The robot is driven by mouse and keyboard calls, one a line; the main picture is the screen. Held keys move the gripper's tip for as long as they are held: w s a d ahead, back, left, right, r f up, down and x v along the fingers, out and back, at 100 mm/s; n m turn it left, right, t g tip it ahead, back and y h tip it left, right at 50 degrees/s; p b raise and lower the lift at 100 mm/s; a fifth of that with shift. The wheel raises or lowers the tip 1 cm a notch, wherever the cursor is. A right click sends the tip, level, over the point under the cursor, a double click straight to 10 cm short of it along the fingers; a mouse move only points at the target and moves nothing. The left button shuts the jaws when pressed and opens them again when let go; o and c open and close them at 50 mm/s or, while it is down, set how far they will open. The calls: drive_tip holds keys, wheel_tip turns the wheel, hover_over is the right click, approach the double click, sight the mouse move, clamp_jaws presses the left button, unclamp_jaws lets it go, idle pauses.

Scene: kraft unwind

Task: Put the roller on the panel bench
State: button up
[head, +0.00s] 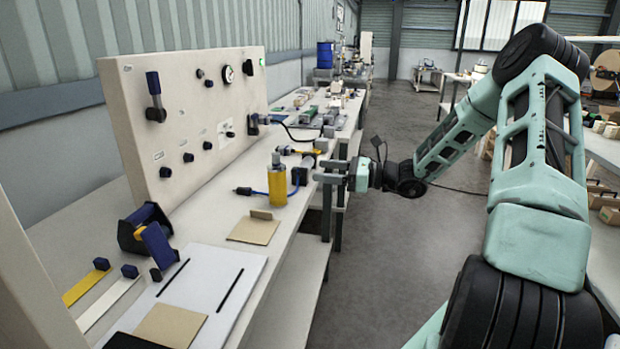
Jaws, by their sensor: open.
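The panel bench (213,215) runs along the left, with an upright cream panel (185,110) on it. My gripper (322,171) is open at the bench's right edge, its fingers pointing left toward the bench. Just left of the fingertips, a grey tool (303,167) with a blue hose stands on the bench. Behind it lies a small item with yellow and dark parts (300,151). I cannot tell for sure which item is the roller. Nothing shows between my fingers.
A yellow bottle (278,185) stands close left of my gripper. A tan pad (254,229), a white board (235,262) and a dark blue dispenser (146,233) are nearer. Several parts crowd the bench's far end. Open floor (385,260) lies right of the bench.

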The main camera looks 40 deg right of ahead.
drive_tip(key=shift+s+d, duration=0.1)
drive_tip(key=shift+s, duration=0.05)
drive_tip(key=s+a+n+g, duration=0.3)
drive_tip(key=a+n+g, duration=0.1)
drive_tip(key=a, duration=0.5)
drive_tip(key=s+a+f+n+g, duration=0.1)
drive_tip(key=s+a+n+g, duration=0.2)
drive_tip(key=a, duration=0.6)
drive_tip(key=s+a+f+n+g, duration=0.1)
drive_tip(key=s+a+n+g, duration=0.2)
drive_tip(key=a+n+g, duration=0.4)
drive_tip(key=shift+s+a+n, duration=0.2)
drive_tip(key=shift+a+n, duration=0.05)
drive_tip(key=shift+a, duration=0.4)
drive_tip(key=shift+s+a+n, duration=0.15)
drive_tip(key=shift+a+n, duration=0.1)
drive_tip(key=shift+a, duration=0.35)
drive_tip(key=s+a+n+h, duration=0.4)
drive_tip(key=s+n+h, duration=0.1)
drive_tip(key=s+n, duration=0.5)
drive_tip(key=s+a+n+h, duration=0.4)
drive_tip(key=s+n+h, duration=0.1)
drive_tip(key=s+n, duration=0.5)
drive_tip(key=shift+a+r+n, duration=0.3)
drive_tip(key=shift+r+n, duration=0.05)
drive_tip(key=shift+n, duration=0.15)
drive_tip(key=shift+s, duration=0.2)
